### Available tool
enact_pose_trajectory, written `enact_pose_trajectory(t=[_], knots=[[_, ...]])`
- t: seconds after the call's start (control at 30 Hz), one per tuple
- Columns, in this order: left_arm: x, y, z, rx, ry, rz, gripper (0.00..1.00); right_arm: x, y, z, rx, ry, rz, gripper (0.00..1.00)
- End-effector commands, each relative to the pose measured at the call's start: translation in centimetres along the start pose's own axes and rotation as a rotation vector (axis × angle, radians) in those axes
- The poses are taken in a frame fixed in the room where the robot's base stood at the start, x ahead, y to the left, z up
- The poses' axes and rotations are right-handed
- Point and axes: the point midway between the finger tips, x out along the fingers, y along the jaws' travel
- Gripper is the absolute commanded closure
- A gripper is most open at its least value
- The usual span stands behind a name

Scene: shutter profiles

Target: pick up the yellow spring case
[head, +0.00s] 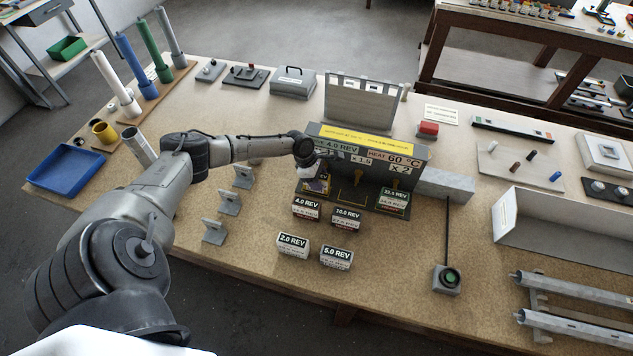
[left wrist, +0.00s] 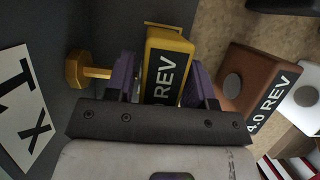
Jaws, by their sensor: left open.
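The yellow spring case (left wrist: 167,62) shows in the left wrist view, with part of a REV label on its face. My left gripper (left wrist: 162,75) is open, with its two purple fingers on either side of the case. I cannot tell whether they touch it. In the head view my left gripper (head: 315,182) is at the left bay of the grey test machine (head: 405,158) and hides most of the case there. My right gripper is not in view.
A brown 4.0 REV case (left wrist: 247,88) sits close beside the left gripper. A yellow knob (left wrist: 85,70) juts out on the other side. A 10.0 REV case (head: 346,218), a 2.0 REV case (head: 292,245) and a 5.0 REV case (head: 336,258) stand in front of the machine.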

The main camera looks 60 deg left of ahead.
Motion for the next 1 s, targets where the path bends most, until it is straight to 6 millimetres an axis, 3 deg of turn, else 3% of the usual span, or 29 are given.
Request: enact_pose_trajectory(t=[0.77, 1.0], knots=[[0.46, -0.04, -0.21, -0.001, 0.0, -0.001, 0.51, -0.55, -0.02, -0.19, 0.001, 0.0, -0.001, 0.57], [0.46, -0.03, -0.2, 0.0, 0.0, -0.001, 0.74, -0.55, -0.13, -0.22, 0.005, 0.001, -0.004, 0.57]])
